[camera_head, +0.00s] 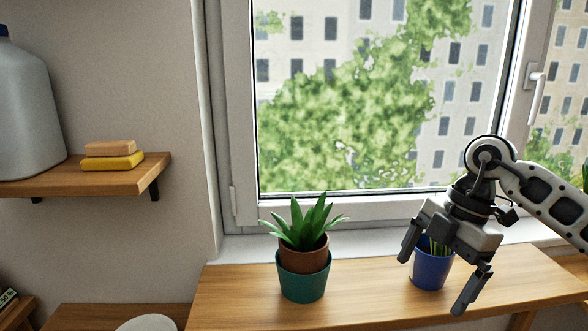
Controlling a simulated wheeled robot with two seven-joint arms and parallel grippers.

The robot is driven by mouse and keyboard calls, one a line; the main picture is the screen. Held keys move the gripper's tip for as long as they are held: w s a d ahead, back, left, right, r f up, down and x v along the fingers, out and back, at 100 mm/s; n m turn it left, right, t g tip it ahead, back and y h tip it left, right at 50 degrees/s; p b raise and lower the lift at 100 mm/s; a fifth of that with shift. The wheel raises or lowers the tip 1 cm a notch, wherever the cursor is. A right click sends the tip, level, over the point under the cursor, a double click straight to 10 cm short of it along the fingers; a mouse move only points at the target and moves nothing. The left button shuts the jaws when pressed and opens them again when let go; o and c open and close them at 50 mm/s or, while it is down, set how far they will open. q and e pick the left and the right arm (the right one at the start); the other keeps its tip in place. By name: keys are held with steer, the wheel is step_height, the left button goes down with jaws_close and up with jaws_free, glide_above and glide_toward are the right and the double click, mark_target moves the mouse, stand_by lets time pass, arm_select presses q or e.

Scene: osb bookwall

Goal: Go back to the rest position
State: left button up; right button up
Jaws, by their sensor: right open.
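My right gripper (440,268) comes in from the right in the head view, with its fingers pointing down and spread apart. It is open, and its fingers lie on either side of a blue pot (432,270) in the picture. The blue pot stands on the wooden surface below the window, and some green stems show at its top. The gripper hides part of the pot and most of its plant. I cannot tell whether the fingers touch the pot. My left gripper is not in view.
A green-leaved plant (304,224) in a brown pot sits in a teal pot (303,285) on the wooden surface (234,290). A wall shelf (124,181) at left bears a grey jug (28,115) and yellow sponge (113,161). A window handle (537,92) projects at right.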

steer(key=s+a+f+t+y, duration=0.15)
steer(key=s+a+y, duration=0.25)
steer(key=a+y, duration=0.6)
steer(key=s+a+t+y, duration=0.25)
steer(key=a+y, duration=0.45)
steer(key=a, duration=0.5)
steer(key=d+f+m+t+h, duration=1)
steer(key=f+m+t+h, duration=0.35)
steer(key=m, duration=0.35)
steer(key=s+d+f+m+g+h, duration=0.2)
steer(key=s+d+f+g+h, duration=0.2)
steer(key=s+f, duration=0.7)
step_height(320, 180, down, 3)
steer(key=shift+s+d+r+m+g, duration=0.1)
steer(key=shift+s+d+m+g, duration=0.35)
steer(key=shift+g, duration=0.8)
